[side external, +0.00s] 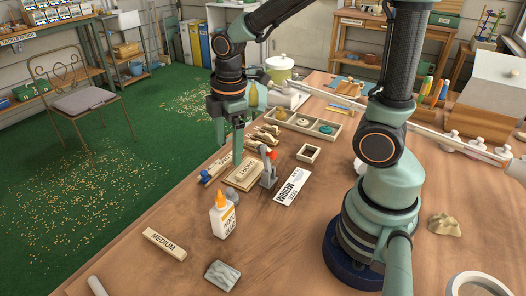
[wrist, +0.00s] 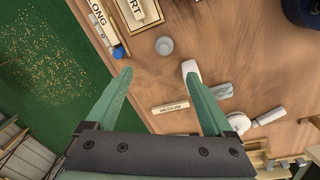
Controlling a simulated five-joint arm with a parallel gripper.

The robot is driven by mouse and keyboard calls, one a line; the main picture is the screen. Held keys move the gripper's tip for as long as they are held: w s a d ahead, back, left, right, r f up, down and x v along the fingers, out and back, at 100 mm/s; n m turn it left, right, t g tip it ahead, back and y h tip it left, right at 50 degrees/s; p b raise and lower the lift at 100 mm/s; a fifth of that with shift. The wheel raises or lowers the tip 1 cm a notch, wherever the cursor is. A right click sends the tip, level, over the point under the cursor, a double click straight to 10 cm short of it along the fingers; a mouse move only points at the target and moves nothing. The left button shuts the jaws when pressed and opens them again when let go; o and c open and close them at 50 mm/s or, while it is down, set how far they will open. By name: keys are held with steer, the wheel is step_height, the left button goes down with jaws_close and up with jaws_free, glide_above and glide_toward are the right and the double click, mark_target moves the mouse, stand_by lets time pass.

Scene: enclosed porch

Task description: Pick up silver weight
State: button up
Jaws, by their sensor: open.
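The silver weight (wrist: 164,46) shows in the wrist view as a small grey round piece on the wooden table, a little beyond the gap between my fingertips. In the side view the weight (side external: 233,194) is partly hidden behind the white glue bottle (side external: 223,219) with its orange tip. My gripper (side external: 229,148) is open and empty, pointing down above the table. In the wrist view my gripper (wrist: 158,76) has its fingers spread wide. Its right finger partly covers the glue bottle (wrist: 190,67), which stands close to the weight.
A wooden MEDIUM block (side external: 164,244) and a grey block (side external: 222,275) lie near the front. Wooden sign blocks (side external: 244,174), a grey clamp-like tool (side external: 268,172) and a white MEDIUM card (side external: 292,187) lie behind the bottle. The table's left edge borders a green floor.

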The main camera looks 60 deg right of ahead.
mark_target(230, 189)
steer(key=f+n, duration=0.1)
steer(key=f, duration=0.4)
steer(key=f+n, duration=0.1)
steer(key=f, duration=0.4)
steer(key=f+n+g, duration=0.1)
steer(key=f, duration=0.4)
steer(key=shift+w+a+f, duration=0.1)
steer(key=shift+w+f, duration=0.05)
steer(key=shift+w, duration=0.2)
jaws_close()
